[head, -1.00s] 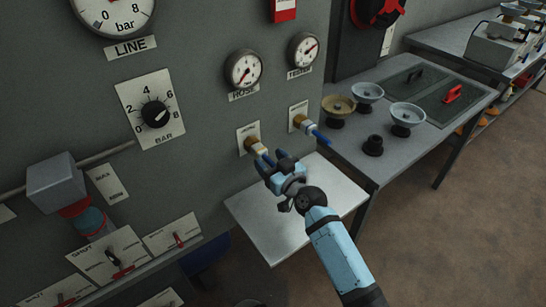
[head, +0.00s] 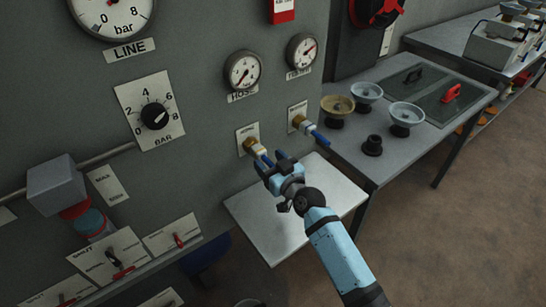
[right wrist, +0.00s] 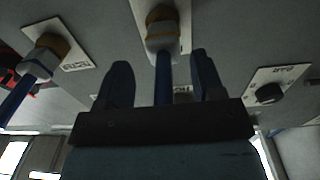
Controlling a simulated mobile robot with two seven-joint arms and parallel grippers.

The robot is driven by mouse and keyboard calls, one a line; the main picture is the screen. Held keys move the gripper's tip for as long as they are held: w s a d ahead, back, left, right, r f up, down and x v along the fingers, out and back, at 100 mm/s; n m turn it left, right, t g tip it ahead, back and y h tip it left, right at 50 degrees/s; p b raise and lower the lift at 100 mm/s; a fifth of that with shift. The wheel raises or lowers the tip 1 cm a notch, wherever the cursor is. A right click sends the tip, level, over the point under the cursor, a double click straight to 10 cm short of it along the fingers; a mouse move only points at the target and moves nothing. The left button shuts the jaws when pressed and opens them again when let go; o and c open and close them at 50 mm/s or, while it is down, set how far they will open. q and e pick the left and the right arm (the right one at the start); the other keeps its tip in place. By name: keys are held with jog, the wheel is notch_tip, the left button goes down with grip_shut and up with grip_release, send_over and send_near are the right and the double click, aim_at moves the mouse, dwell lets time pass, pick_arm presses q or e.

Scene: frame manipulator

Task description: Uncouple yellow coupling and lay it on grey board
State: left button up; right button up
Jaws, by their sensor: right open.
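Two brass fittings with blue tails stick out of the grey panel. The coupling on the left one (head: 261,149) looks pale yellowish in the head view; it shows whitish with a yellow-brown band at the top middle of the right wrist view (right wrist: 161,36). The other coupling (head: 301,122) is further right, its tail pointing down-right. My right gripper (head: 271,162) is open just in front of the left coupling. In the right wrist view, the blue tail (right wrist: 163,78) runs between the two fingers, apart from both. The light grey board (head: 265,222) lies below, bare. My left gripper is out of view.
A grey table (head: 345,150) at the right carries several bowl-like cups and a black knob (head: 373,145). Gauges (head: 242,70) and a pressure dial (head: 154,115) sit on the panel. Levers (head: 115,265) stick out at the lower left. Floor is open at the right.

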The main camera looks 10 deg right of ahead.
jog(key=shift+w+a+r, duration=0.4)
jog(key=shift+a+r, duration=0.25)
jog(key=shift+r, duration=0.2)
grip_shut()
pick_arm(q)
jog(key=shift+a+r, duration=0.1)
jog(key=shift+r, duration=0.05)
pick_arm(e)
jog(key=shift+s, duration=0.1)
jog(key=shift+f+p, duration=0.15)
jog(key=shift+p, duration=0.2)
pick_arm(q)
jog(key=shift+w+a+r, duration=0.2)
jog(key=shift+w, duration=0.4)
pick_arm(e)
jog(key=shift+s, duration=0.15)
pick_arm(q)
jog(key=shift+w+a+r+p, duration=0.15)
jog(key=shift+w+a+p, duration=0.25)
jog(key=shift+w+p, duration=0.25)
pick_arm(e)
jog(key=shift+s+d+f, duration=0.2)
jog(key=shift+s+f, duration=0.6)
jog(key=shift+a+y, duration=0.15)
jog(key=shift+y, duration=0.15)
